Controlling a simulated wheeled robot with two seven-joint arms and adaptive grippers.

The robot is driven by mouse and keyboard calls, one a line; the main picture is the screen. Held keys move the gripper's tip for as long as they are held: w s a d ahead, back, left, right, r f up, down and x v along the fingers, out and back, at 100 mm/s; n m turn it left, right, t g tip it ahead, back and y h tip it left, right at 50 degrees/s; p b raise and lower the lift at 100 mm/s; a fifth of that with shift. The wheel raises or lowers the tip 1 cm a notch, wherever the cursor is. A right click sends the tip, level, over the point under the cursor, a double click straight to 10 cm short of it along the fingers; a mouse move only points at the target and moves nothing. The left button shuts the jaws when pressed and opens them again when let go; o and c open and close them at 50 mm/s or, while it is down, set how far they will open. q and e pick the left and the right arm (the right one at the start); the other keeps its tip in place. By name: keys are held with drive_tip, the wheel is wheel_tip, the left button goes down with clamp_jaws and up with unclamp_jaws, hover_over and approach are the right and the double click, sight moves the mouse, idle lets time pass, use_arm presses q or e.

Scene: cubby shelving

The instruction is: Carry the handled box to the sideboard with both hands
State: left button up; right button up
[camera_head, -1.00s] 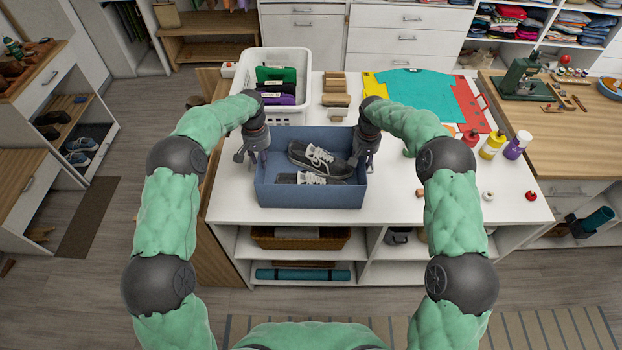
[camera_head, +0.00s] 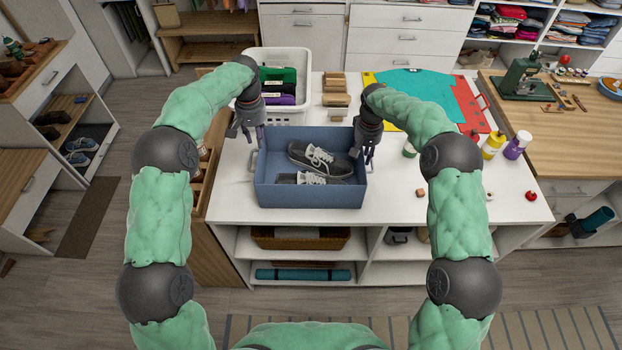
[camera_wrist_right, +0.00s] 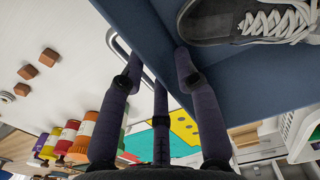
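The blue handled box (camera_head: 310,196) stands on the white-topped sideboard (camera_head: 232,200) with grey and white shoes (camera_head: 318,160) inside. Its left handle (camera_head: 254,162) shows as a light loop. My left gripper (camera_head: 249,137) is open and empty, above and just left of the box's left rim. My right gripper (camera_head: 363,156) is open at the box's right rim. In the right wrist view its spread fingers (camera_wrist_right: 152,70) straddle the box wall (camera_wrist_right: 160,45), beside the pale right handle (camera_wrist_right: 112,42). Whether a finger touches the wall, I cannot tell.
A white basket (camera_head: 292,117) with folders stands behind the box. A wooden-topped bench (camera_head: 560,130) stands at the right. The top right of the box is mostly clear.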

wheel_tip(320, 180, up, 8)
idle(0.7)
